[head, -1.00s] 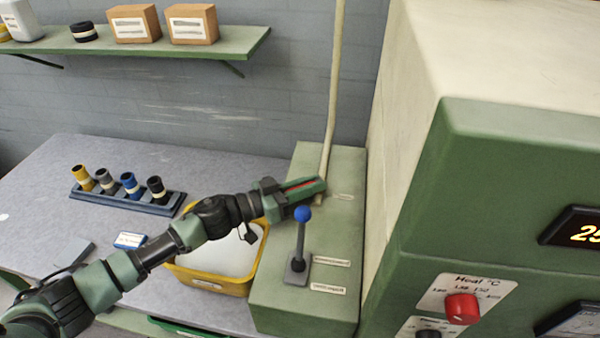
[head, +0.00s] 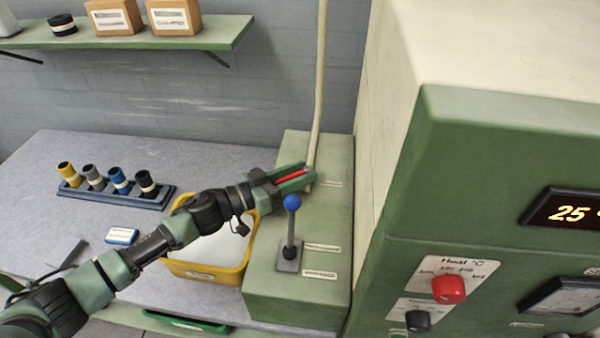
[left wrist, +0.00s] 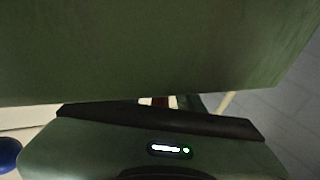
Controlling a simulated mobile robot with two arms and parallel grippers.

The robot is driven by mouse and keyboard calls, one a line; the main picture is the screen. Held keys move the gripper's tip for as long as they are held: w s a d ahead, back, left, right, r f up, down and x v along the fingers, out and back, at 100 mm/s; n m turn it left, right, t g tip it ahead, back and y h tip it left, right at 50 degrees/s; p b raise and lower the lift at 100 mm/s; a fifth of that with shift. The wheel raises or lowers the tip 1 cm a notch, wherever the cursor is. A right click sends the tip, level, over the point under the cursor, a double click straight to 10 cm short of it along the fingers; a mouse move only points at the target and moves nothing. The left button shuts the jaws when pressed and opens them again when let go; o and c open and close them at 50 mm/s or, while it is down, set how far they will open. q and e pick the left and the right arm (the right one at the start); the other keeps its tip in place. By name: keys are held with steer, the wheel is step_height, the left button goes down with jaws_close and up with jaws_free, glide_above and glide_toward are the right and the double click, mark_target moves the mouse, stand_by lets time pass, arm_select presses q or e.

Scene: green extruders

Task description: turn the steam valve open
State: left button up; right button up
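No steam valve handle shows clearly. A cream pipe (head: 318,95) runs down the wall to the back of a green box (head: 290,300); its lower end is beside my left fingertips. My left gripper (head: 297,177) is over the back of this box with its fingers a little apart. A red strip shows between them; I cannot tell whether it is a finger pad or a handle. In the left wrist view, the fingers (left wrist: 172,102) are mostly hidden, with a narrow light gap between them. My right gripper is not in view.
A lever with a blue knob (head: 292,202) stands upright on the box, just in front of my left gripper. A yellow bin (head: 215,275) is left of the box. A tall green machine (head: 480,150) with a red dial (head: 449,289) rises on the right.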

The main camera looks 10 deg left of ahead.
arm_select(q)
steer(key=b+v, duration=0.2)
steer(key=v, duration=0.5)
steer(key=shift+s+a+f, duration=0.1)
steer(key=shift+a+f, duration=0.05)
steer(key=shift+s+a, duration=0.15)
